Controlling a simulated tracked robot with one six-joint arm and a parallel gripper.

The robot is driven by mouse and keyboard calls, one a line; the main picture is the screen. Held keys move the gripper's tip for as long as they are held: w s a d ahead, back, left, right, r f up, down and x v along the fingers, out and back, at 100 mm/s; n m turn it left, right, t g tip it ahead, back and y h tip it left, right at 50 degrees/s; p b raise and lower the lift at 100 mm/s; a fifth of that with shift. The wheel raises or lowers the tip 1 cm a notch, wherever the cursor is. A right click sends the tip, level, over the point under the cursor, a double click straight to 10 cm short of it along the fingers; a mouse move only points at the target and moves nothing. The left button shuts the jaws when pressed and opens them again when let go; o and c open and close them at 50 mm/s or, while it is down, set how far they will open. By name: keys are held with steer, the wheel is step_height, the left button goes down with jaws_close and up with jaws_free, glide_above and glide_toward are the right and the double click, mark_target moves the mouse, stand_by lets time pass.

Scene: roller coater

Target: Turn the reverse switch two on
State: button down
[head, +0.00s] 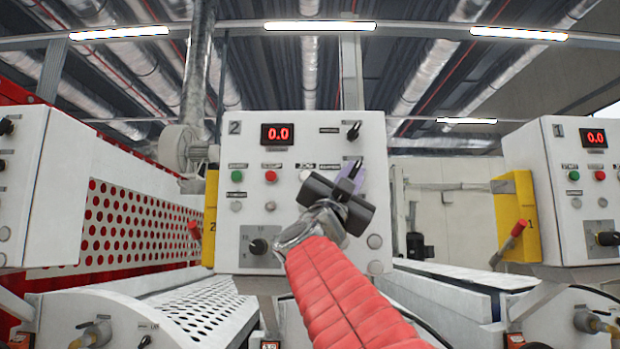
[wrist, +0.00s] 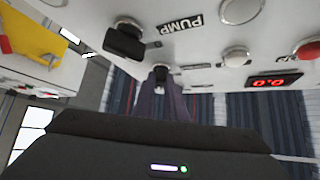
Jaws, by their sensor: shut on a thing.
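The white control panel marked 2 (head: 250,205) stands straight ahead in the head view. A small black rotary switch (head: 353,131) sits at its upper right, with a dark label to its left too small to read. My gripper (head: 352,167) is in front of the panel, just below that switch in the picture. In the wrist view the panel appears upside down, and my gripper (wrist: 161,88) has its purple fingers closed on the small dark switch (wrist: 160,72). The fingertips partly hide the knob. Its exact turned position is unclear.
Another black switch (wrist: 125,40) sits near the PUMP label (wrist: 180,24), close to the fingers. The display (head: 277,134) reads 0.0. Green (head: 237,176) and red (head: 271,176) buttons are at left. Panel 1 (head: 555,190) stands at far right.

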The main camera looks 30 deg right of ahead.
steer(key=c, duration=1.8)
jaws_free()
steer(key=v, duration=1.4)
steer(key=shift+w, duration=0.1)
